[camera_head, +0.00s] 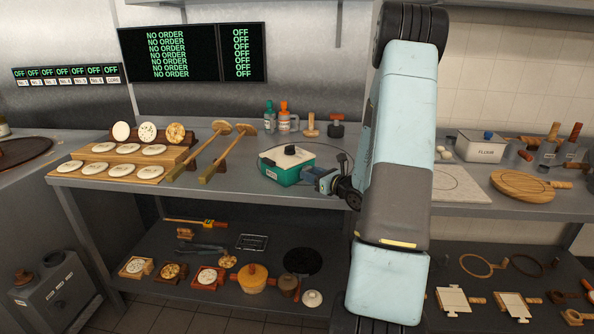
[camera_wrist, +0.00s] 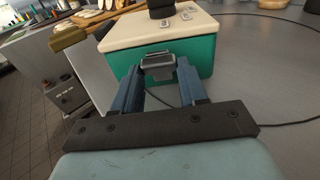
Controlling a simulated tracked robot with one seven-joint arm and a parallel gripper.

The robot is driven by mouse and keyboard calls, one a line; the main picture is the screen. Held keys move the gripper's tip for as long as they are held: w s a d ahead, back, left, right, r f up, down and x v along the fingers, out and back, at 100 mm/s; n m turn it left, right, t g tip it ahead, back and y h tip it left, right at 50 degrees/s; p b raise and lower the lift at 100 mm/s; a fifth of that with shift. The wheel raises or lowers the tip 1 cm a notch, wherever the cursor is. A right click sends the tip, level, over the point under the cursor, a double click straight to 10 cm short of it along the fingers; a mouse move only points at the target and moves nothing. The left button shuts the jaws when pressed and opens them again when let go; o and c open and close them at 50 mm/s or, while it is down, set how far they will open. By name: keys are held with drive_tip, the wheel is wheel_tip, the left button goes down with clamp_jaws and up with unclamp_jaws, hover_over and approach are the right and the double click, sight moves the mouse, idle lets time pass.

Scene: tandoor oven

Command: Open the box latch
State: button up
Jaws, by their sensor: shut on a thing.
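The box (camera_head: 284,168) is teal-green with a cream lid and a black knob on top, and stands on the steel counter. In the wrist view the box (camera_wrist: 203,62) fills the upper middle, with its cream lid (camera_wrist: 198,29) lying flat on it. A grey metal latch (camera_wrist: 158,62) is on the near side of the box, just below the lid edge. My gripper (camera_wrist: 158,72) has its two blue fingers around the latch and is shut on it. In the head view my gripper (camera_head: 324,180) reaches the right side of the box; the latch is hidden there.
Two long wooden-handled tools (camera_head: 214,152) lie left of the box, near a wooden board (camera_head: 110,168) with several flatbreads. Bottles (camera_head: 283,118) stand behind. A thin black cable (camera_wrist: 265,122) curves on the counter around the box. The counter right of the box is clear.

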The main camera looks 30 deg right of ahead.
drive_tip(key=shift+s+f, duration=0.15)
drive_tip(key=shift+s+d+f, duration=0.15)
drive_tip(key=shift+s+f, duration=0.1)
drive_tip(key=shift+s, duration=0.25)
drive_tip(key=shift+s+d+f, duration=0.15)
drive_tip(key=shift+s+f, duration=0.2)
drive_tip(key=shift+s, duration=0.05)
drive_tip(key=o, duration=0.9)
drive_tip(key=shift+o, duration=0.2)
drive_tip(key=shift+s, duration=0.1)
drive_tip(key=shift+v, duration=1.9)
drive_tip(key=shift+r, duration=0.15)
